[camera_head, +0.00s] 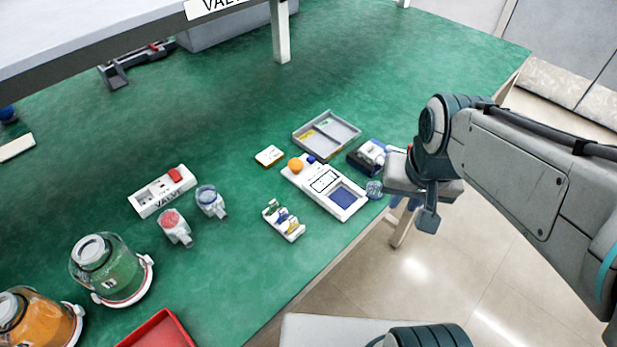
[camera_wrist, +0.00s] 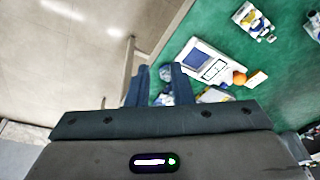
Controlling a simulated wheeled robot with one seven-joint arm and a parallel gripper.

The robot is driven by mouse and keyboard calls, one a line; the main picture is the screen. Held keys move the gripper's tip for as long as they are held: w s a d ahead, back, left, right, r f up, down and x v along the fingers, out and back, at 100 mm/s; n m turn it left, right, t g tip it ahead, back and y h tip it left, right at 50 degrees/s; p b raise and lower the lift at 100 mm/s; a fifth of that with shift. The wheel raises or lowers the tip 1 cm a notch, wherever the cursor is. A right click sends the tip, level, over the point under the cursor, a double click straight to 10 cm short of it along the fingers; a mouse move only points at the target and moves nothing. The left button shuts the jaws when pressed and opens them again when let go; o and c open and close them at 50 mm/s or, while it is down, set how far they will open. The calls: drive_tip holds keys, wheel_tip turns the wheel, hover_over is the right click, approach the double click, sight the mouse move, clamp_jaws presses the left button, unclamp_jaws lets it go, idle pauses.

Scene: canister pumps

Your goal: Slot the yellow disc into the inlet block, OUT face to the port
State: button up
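A small white rack (camera_head: 274,226) near the table's front edge holds upright pieces, one of them yellow (camera_head: 293,224); it is too small to tell whether that is the yellow disc or which face is marked OUT. The rack also shows in the wrist view (camera_wrist: 246,21). A dark block with a white fitting (camera_head: 371,155) stands by the grey tray; I cannot tell whether it is the inlet block. My gripper (camera_wrist: 161,72) has its two blue fingers apart, with no held piece visible. It is beyond the table's front edge, right of a small clear part (camera_head: 374,189).
A white device with a blue panel (camera_head: 343,199) and orange ball (camera_head: 296,165) lies by the rack. A grey tray (camera_head: 352,143) is behind it. Clear valve parts (camera_head: 210,201), a VALVE holder (camera_head: 145,203), canisters (camera_head: 125,275) and a red tray (camera_head: 160,332) stand left.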

drive_tip(key=w+a+f+m+g, duration=0.2)
drive_tip(key=w+a+m, duration=0.25)
drive_tip(key=a, duration=0.65)
drive_tip(key=m+b, duration=0.2)
drive_tip(key=m, duration=0.1)
hover_over(293, 219)
drive_tip(key=shift+n+g, duration=0.25)
drive_tip(key=shift+g, duration=0.05)
drive_tip(key=f, duration=1)
drive_tip(key=shift+s+a+f, duration=0.2)
drive_tip(key=shift+a+f, duration=0.05)
drive_tip(key=shift+f, duration=0.05)
drive_tip(key=shift+w+d+f, duration=0.1)
drive_tip(key=shift+f, duration=1.25)
drive_tip(key=shift+w+d+f, duration=0.1)
drive_tip(key=shift+f, duration=1.25)
clamp_jaws()
